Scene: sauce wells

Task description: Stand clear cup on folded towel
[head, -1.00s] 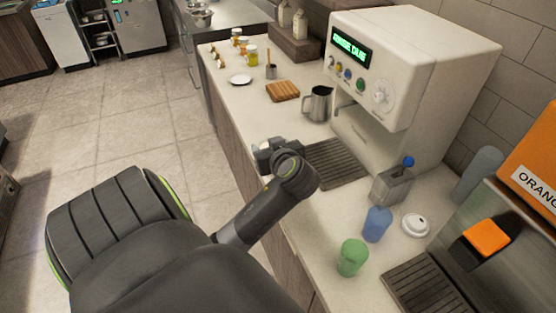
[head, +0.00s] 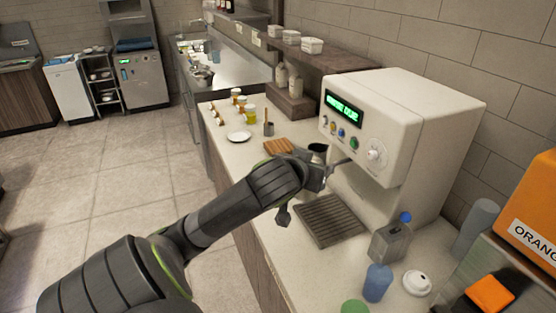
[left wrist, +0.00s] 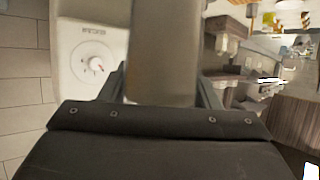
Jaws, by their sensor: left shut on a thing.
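My left gripper (head: 318,174) is at the front of the coffee machine, shut on what looks like the steel pitcher (head: 318,148), whose dark mouth shows just behind the jaws. In the left wrist view a smooth grey-brown surface (left wrist: 165,50) fills the space between the fingers; its full shape is hidden. I cannot tell whether it is off the counter. I cannot make out a clear cup. A translucent blue cup (head: 378,283) and a green cup (head: 355,307) stand at the near counter. No folded towel is certain; a blue patch (head: 135,45) lies on a far grey appliance.
The white coffee machine (head: 405,125) stands right of the gripper, with a drip grate (head: 330,221) below. A metal container (head: 389,243), a white lid (head: 417,283) and an orange dispenser (head: 530,225) are nearer. A wooden board (head: 278,146) and white plate (head: 239,136) lie beyond.

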